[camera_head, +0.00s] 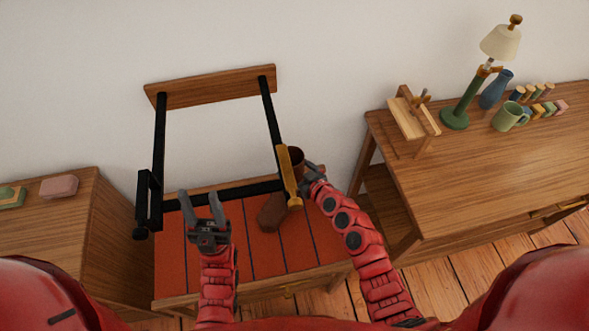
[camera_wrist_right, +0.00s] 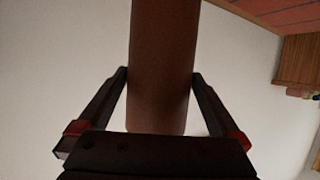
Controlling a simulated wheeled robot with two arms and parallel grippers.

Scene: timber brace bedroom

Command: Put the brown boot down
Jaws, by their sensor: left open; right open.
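The brown boot (camera_head: 270,213) stands on the orange-red slatted top of the bench (camera_head: 183,262), its toe toward the front. A yellow-brown bar (camera_head: 289,178) partly hides its shaft. My right gripper (camera_head: 310,172) is at the right side of the shaft, near its top. In the right wrist view the boot's shaft (camera_wrist_right: 163,65) lies between the two fingers of my open right gripper (camera_wrist_right: 160,75); I cannot tell whether they touch it. My left gripper (camera_head: 201,197) is open and empty above the left part of the bench top.
A black frame with a wooden top board (camera_head: 212,87) rises behind the bench. A wooden cabinet (camera_head: 85,215) with a pink block (camera_head: 59,186) stands left. A wooden desk (camera_head: 480,165) at right holds a lamp (camera_head: 456,115), a green mug (camera_head: 507,118) and a blue vase (camera_head: 494,92).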

